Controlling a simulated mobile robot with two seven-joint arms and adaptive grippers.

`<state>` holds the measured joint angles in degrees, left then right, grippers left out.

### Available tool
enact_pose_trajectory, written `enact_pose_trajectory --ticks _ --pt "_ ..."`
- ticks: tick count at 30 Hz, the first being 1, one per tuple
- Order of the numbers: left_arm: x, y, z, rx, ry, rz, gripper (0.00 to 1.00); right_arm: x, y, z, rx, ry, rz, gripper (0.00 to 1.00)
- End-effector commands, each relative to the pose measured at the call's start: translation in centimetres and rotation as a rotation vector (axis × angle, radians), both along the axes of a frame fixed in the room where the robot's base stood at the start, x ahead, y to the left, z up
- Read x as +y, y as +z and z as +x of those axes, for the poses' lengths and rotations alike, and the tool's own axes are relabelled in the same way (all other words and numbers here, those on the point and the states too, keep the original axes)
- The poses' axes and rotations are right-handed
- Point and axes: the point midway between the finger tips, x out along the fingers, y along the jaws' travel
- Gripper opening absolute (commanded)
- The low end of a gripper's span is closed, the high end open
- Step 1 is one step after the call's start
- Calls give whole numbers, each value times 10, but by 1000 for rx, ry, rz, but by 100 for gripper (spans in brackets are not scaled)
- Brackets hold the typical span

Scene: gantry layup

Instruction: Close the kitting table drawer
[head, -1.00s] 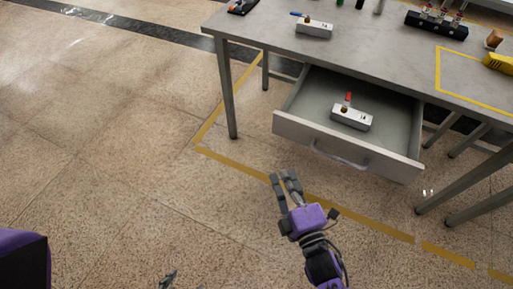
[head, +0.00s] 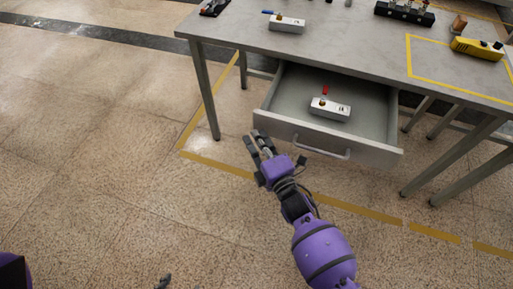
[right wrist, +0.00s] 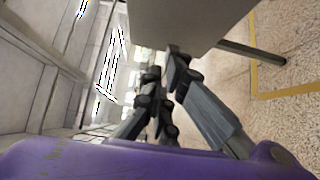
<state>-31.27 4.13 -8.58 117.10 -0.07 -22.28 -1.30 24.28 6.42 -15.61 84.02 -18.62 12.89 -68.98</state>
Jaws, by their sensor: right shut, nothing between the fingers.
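The kitting table (head: 330,48) has its grey drawer (head: 375,150) pulled open, with the inside showing. A bar handle (head: 322,151) sits on the drawer's front panel. My right gripper (head: 256,138) is shut and empty at the left end of that panel, left of the handle. In the right wrist view, the fingertips (right wrist: 168,62) are close to the grey drawer front (right wrist: 185,20); I cannot tell whether they touch. Dark fingertips of my left gripper (head: 163,281) barely show at the bottom edge, away from the table.
A white block-shaped part (head: 330,109) with a red item beside it lies in the drawer. A similar block (head: 287,24), a black rack (head: 405,13) and a yellow tool (head: 477,48) are on the tabletop. Table legs (head: 205,90) flank the drawer. Floor in front is clear.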

Motion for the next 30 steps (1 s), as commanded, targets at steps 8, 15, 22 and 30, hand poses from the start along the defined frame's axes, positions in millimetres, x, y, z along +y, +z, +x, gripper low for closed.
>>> enact_pose_trajectory --ticks 8,15,22,30 --pt "-1 1 4 -7 -1 -1 54 -3 -1 6 1 -1 0 0" --pt "-2 2 10 -17 -4 -2 54 -3 -1 7 1 -1 0 0" --pt "-2 -3 9 -14 -4 -3 54 -9 -1 25 -1 -1 -2 0" --pt "-3 -23 0 8 -5 -4 54 -27 -3 81 -2 0 -4 0"
